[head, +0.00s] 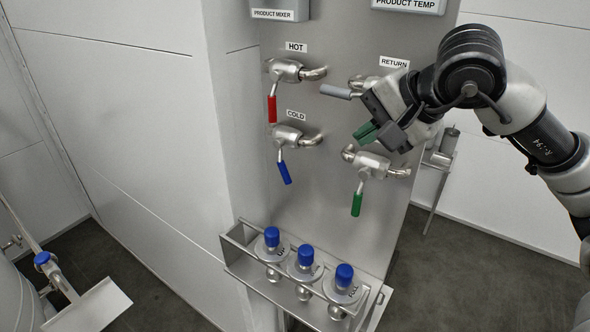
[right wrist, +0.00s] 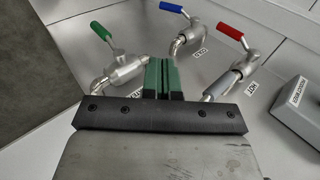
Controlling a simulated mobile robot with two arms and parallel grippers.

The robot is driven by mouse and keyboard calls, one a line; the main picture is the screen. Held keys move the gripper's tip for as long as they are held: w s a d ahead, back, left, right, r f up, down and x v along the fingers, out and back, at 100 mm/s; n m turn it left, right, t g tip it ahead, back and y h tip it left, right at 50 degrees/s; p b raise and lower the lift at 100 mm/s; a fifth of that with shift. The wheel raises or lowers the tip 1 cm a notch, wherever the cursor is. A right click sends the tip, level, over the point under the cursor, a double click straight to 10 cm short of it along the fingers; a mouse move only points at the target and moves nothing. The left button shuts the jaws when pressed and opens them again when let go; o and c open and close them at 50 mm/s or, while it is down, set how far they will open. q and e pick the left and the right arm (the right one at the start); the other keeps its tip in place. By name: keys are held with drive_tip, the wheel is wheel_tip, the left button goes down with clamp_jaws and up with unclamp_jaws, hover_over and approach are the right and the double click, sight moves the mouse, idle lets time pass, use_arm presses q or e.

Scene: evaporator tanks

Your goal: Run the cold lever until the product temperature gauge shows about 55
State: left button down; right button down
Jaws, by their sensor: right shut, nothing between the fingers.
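The cold lever (head: 285,173) has a blue handle that hangs down, tilted slightly right, under the COLD label. It also shows in the right wrist view (right wrist: 172,8), beyond the fingertips. The product temperature gauge (head: 408,4) is cut off at the top edge, so its reading is hidden. My right gripper (head: 366,132) is shut and empty, with green finger pads, in front of the panel. It is to the right of the cold lever and apart from it. It also shows in the right wrist view (right wrist: 163,65). My left gripper is not in view.
The red hot lever (head: 272,108) hangs above the cold one. The grey return handle (head: 335,91) points left, close to my right gripper. A green lever (head: 356,204) hangs below the gripper. A metal rack (head: 233,255) with three blue-capped items juts out below.

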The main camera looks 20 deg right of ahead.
drive_tip(key=p, duration=0.5)
approach(288, 175)
wheel_tip(288, 175, down, 3)
drive_tip(key=w, duration=0.1)
drive_tip(key=w+a+f+p, duration=0.1)
drive_tip(key=w+a, duration=0.1)
drive_tip(key=shift+w+f+p, duration=0.15)
drive_tip(key=shift+f+p, duration=0.15)
drive_tip(key=shift+w+a+f, duration=0.15)
drive_tip(key=shift+w+f, duration=0.15)
drive_tip(key=shift+w, duration=0.1)
